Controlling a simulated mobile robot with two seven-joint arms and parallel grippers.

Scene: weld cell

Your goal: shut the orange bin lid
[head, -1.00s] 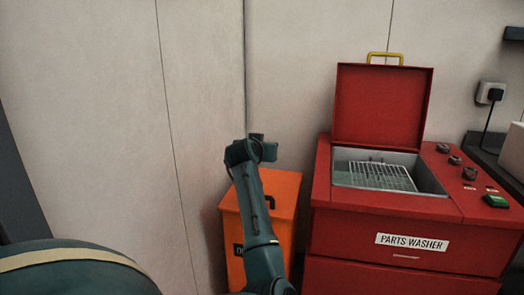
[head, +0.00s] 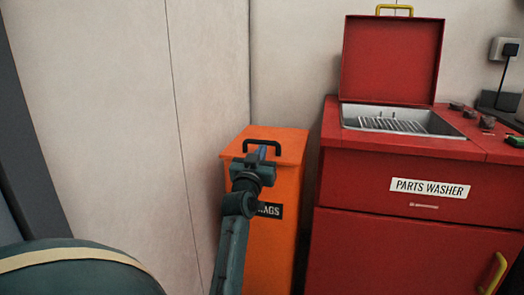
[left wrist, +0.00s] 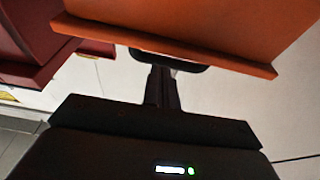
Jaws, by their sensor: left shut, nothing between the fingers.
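The orange bin (head: 277,235) stands against the wall, its dark label partly hidden by my left arm. Its orange lid (head: 286,145) lies over the top; I cannot tell whether a small gap remains under its edge. A black handle (head: 263,142) rises from the lid. My left gripper (head: 261,154) is shut and empty, its tip at the handle in the picture; contact is unclear. In the left wrist view the shut fingers (left wrist: 161,88) point at the dark handle (left wrist: 190,66), beside an orange panel (left wrist: 200,25) with a lip. My right gripper is not in view.
A red parts washer (head: 385,215) stands close to the right of the bin, its lid (head: 390,60) raised. A pale wall (head: 100,110) runs behind and to the left. A wall socket (head: 505,50) is at the far right.

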